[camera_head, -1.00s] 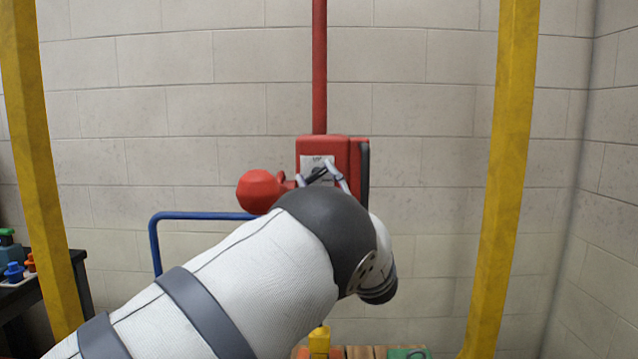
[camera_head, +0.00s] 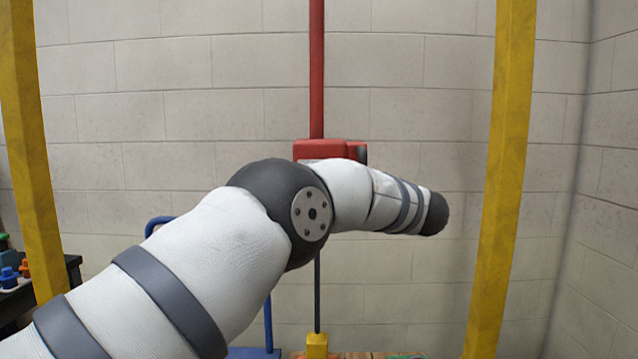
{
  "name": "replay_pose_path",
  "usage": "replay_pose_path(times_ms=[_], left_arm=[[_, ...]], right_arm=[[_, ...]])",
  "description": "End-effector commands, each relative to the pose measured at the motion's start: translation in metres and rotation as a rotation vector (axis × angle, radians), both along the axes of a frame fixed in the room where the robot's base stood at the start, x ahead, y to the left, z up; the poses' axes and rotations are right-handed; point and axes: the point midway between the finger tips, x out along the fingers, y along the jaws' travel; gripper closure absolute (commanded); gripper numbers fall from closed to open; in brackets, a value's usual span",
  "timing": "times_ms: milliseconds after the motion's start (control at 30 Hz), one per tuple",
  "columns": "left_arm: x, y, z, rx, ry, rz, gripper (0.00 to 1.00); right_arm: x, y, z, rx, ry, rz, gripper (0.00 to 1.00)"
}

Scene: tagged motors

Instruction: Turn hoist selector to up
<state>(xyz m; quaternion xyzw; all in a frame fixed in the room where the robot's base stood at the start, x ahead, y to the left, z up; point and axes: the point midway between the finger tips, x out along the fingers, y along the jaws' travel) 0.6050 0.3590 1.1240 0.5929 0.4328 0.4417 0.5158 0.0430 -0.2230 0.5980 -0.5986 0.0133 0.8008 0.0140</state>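The red hoist body (camera_head: 330,150) hangs on a red vertical pole (camera_head: 317,70) in the middle of the head view. Only its upper part shows above my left arm. The hoist selector is not visible; my arm covers the lower front of the hoist body. My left arm crosses from the lower left, bends at a dark joint, and its far part points right, ending in a dark section past the hoist. Neither my left nor my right gripper can be seen.
Yellow posts stand at left (camera_head: 35,170) and right (camera_head: 505,160). A dark rod (camera_head: 317,290) runs down to a yellow piece (camera_head: 317,345). A blue rail (camera_head: 157,225) is partly behind my arm. A dark table (camera_head: 30,295) with small coloured parts is at far left.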

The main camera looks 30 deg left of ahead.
Motion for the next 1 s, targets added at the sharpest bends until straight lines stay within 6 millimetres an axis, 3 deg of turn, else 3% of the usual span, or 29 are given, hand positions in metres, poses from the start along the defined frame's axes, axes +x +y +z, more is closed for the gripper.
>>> replay_pose_path(times_ms=[833, 867, 900, 1000], left_arm=[[0.0002, -0.0001, 0.0013, -0.109, -0.066, -0.001, 0.88], [0.0002, -0.0001, 0.0013, -0.108, -0.067, -0.001, 0.58], [0.0002, -0.0001, 0.0013, -0.108, -0.067, -0.001, 0.52], [0.0002, -0.0001, 0.0013, -0.108, -0.067, -0.001, 0.52]], right_arm=[[0.0003, 0.0, 0.0002, 0.0, -0.001, 0.0, 1.0], [0.0003, 0.0, 0.0002, 0.0, -0.001, 0.0, 1.0], [0.0003, 0.0, 0.0002, 0.0, -0.001, 0.0, 1.0], [0.0003, 0.0, 0.0002, 0.0, -0.001, 0.0, 1.0]])
